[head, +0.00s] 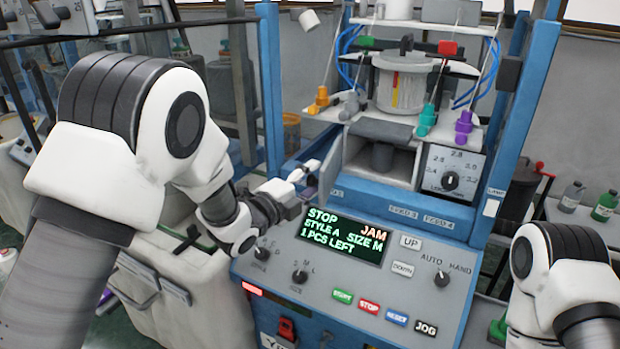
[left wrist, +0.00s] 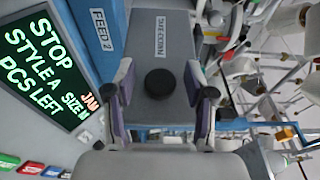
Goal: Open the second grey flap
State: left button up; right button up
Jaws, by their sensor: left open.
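A grey flap (left wrist: 158,40) with a round black knob (left wrist: 160,83) and a white label fills the middle of the left wrist view, beside a blue strip marked FEED 2. My left gripper (left wrist: 162,100) is open, with one finger on each side of the knob. I cannot tell whether the fingers touch it. In the head view my left gripper (head: 305,180) is at the machine's left front, above the display, and the knob does not show there. To its right is an open grey recess (head: 384,160) with a dark cylinder inside. My right gripper is out of view.
The display (head: 345,235) reads STOP and JAM. Buttons and knobs cover the sloped panel below it. Blue posts (head: 517,120) stand at both sides of the machine. Bottles (head: 604,206) stand at the right.

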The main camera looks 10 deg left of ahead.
pick_arm(q)
grip_shut()
jog(key=shift+a, duration=0.1)
jog(key=a+m+g+h+b, duration=0.1)
jog(key=w+a+m+g+h+b, duration=0.2)
jog(key=a+h, duration=0.1)
grip_release()
jog(key=shift+w, duration=0.1)
